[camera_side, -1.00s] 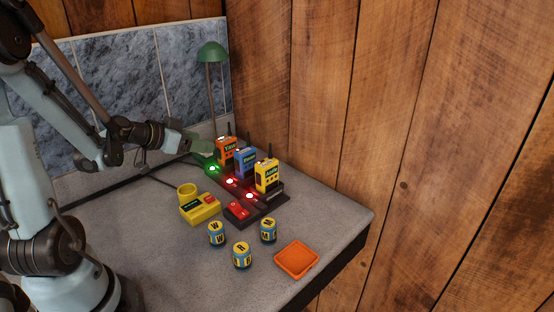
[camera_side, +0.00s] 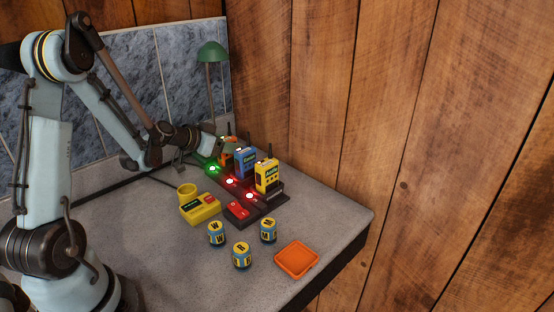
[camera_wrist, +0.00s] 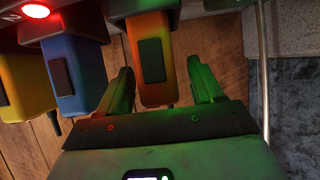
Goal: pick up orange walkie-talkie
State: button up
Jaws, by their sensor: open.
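The orange walkie-talkie (camera_side: 232,140) stands in the slot by the green light of the dark charger rack (camera_side: 262,210). In the side view my gripper partly covers it. In the wrist view the orange walkie-talkie (camera_wrist: 150,62) lies between the two fingers of my gripper (camera_wrist: 161,72), with a gap on either side. The left finger is nearer to it at its base than the right is at its tip. My gripper (camera_side: 214,147) is open and holds nothing. Whether the fingers touch the walkie-talkie is hidden in the side view.
A blue walkie-talkie (camera_side: 245,163) and a yellow one (camera_side: 267,176) stand beside it in the rack, by red lights. A green lamp (camera_side: 212,52) rises behind. A yellow device (camera_side: 200,209), several blue-and-yellow cylinders (camera_side: 242,256) and an orange tray (camera_side: 297,260) stand in front.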

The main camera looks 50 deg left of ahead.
jog(key=shift+w, duration=0.1)
grip_shut()
dwell(0.4)
jog(key=shift+r, duration=0.1)
